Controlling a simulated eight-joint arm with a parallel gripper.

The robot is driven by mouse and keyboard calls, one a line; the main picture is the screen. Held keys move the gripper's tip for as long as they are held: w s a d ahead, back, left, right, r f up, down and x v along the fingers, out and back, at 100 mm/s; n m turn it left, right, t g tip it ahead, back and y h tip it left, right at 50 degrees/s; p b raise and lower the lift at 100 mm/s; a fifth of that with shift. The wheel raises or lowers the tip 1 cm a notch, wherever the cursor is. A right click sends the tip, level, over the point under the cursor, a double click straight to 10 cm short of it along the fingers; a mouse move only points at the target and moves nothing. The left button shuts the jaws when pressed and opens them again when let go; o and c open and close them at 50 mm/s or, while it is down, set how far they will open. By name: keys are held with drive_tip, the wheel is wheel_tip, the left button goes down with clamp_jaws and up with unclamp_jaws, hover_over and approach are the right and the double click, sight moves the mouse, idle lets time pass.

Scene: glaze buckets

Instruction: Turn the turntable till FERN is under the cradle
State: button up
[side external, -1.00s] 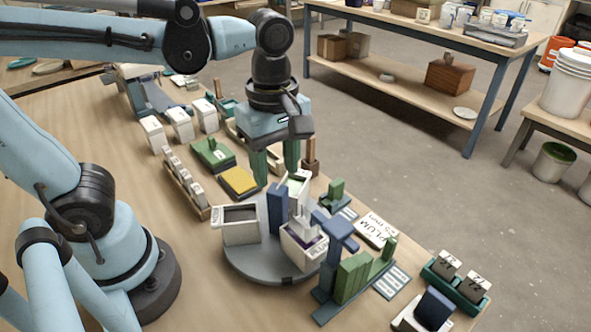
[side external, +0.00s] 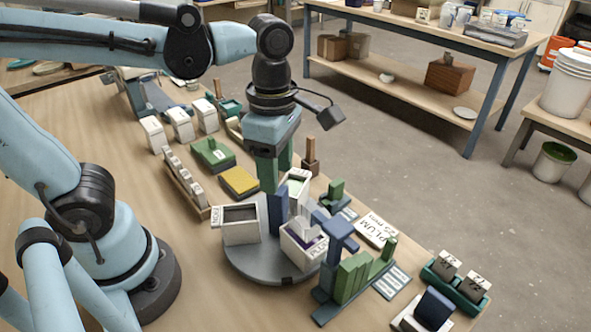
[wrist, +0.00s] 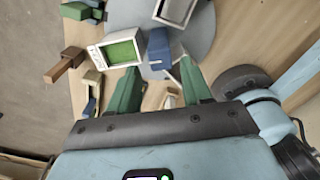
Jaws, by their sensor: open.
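The round grey turntable (side external: 245,262) carries white buckets around a blue upright (side external: 278,212). The bucket with green inside (side external: 298,187) is at the far side, close to my gripper. A bucket with a dark opening (side external: 240,228) is at the left, and one with purple inside (side external: 302,248) is at the front right by the blue stand (side external: 338,240), apparently the cradle. I cannot read FERN on any bucket. My gripper (side external: 276,182) is open above the turntable's far edge. In the wrist view, its green fingers (wrist: 160,88) straddle empty space below the green-filled bucket (wrist: 122,52).
A yellow-topped block (side external: 239,181) and a green block (side external: 212,154) lie behind the turntable. A PLUM card (side external: 377,230) and green blocks (side external: 352,277) lie to the right. A rack of small white pieces (side external: 184,177) is at the left. Bare table lies left of the turntable.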

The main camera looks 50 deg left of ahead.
sight(280, 212)
drive_tip(key=shift+f, duration=1.95)
clamp_jaws()
drive_tip(key=m, duration=0.6)
drive_tip(key=shift+m, duration=1)
